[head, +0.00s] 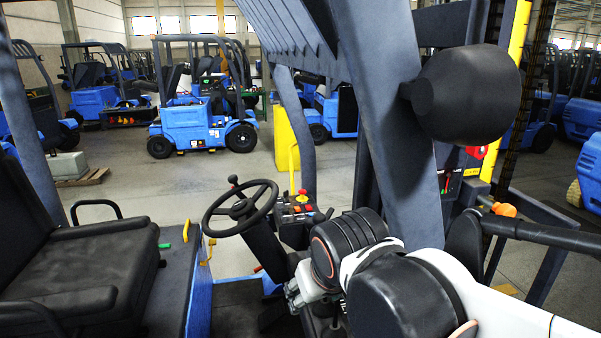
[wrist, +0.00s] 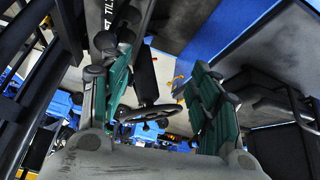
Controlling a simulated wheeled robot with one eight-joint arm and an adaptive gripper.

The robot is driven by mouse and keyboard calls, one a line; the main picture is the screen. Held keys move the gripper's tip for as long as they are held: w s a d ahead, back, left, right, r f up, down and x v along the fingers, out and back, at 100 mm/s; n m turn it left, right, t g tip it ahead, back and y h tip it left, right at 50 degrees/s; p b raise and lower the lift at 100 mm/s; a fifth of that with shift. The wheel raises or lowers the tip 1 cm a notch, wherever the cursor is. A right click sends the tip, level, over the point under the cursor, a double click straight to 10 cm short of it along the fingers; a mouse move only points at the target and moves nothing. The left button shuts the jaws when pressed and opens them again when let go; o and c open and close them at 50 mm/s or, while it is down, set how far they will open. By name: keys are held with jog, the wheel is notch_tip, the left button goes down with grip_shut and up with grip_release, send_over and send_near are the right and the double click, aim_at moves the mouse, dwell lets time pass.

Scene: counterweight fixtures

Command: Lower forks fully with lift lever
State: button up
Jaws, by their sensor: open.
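In the wrist view, my gripper (wrist: 160,100) is open, with its two teal-padded fingers apart. Black lever knobs (wrist: 105,40) stand beside and partly behind the left finger, near a dark panel with white lettering (wrist: 118,14) that reads partly "TILT". I cannot tell which knob is the lift lever, or whether a finger touches it. In the head view, my gripper (head: 300,287) is low beside the steering column, mostly hidden by my arm. The forks are not visible in either view.
The steering wheel (head: 240,208) and a control box with red and yellow buttons (head: 298,207) stand close by. The black seat (head: 75,260) is at left. A slanted grey post (head: 385,120) crosses the right side. Blue forklifts (head: 200,115) stand across the open floor.

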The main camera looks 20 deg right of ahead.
jog(key=w+d+r+h+p, duration=0.1)
jog(key=w+r+p, duration=0.25)
jog(key=r, duration=0.25)
jog(key=m+g+h+p, duration=0.2)
jog(key=m+h, duration=0.1)
jog(key=h, duration=0.2)
send_near(317, 216)
jog(key=b+x, duration=0.6)
jog(key=x, duration=0.4)
jog(key=shift+w+d+f, duration=0.1)
jog(key=shift+f, duration=0.15)
jog(key=c, duration=0.9)
